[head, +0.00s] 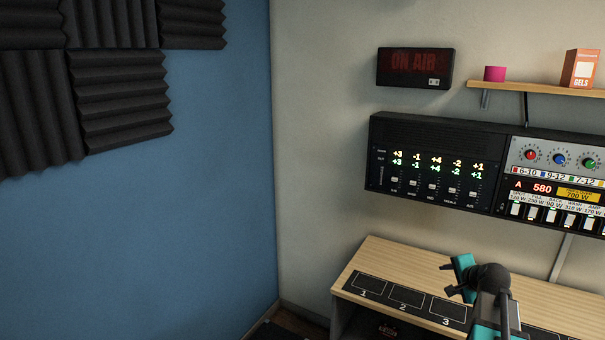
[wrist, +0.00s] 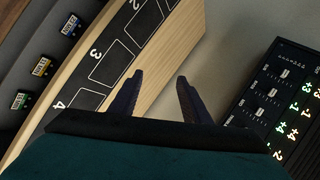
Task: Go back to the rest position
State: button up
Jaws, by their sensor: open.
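My gripper (head: 449,279) shows at the lower right of the head view, above the wooden desk (head: 400,262). In the wrist view my gripper (wrist: 159,80) has its two dark fingers apart, with nothing between them. Behind the fingers in the wrist view are the desk's light wood edge and the pale wall. The gripper touches nothing that I can see. My arm hides part of the desk top.
Numbered black pads (head: 405,298) run along the desk. A black slider panel (head: 435,165) and a lamp control unit (head: 556,185) hang on the wall above. An ON AIR sign (head: 415,68) and a shelf (head: 530,90) with a pink roll (head: 495,73) and a GELS box (head: 581,69) are higher.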

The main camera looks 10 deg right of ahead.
jog(key=s+a+f+n+g+y, duration=0.1)
jog(key=s+a+f+n+g, duration=0.2)
jog(key=a+f, duration=0.65)
jog(key=a+f+n+g+y, duration=0.15)
jog(key=a+f+n, duration=0.5)
jog(key=a, duration=0.65)
jog(key=s+a+f+n+g+h, duration=0.1)
jog(key=s+a+f+n+g, duration=0.55)
jog(key=s+a+f, duration=0.65)
jog(key=s+f+g+b, duration=0.1)
jog(key=s+f+g, duration=0.1)
jog(key=s+f, duration=0.8)
jog(key=s+a+f+n+g+b, duration=0.1)
jog(key=s+f+g, duration=0.1)
jog(key=s+f, duration=0.8)
jog(key=s, duration=0.6)
jog(key=shift+a+g+b, duration=0.25)
jog(key=shift+g+b, duration=0.15)
jog(key=shift+w+f, duration=0.1)
jog(key=c, duration=0.3)
jog(key=shift+d, duration=0.1)
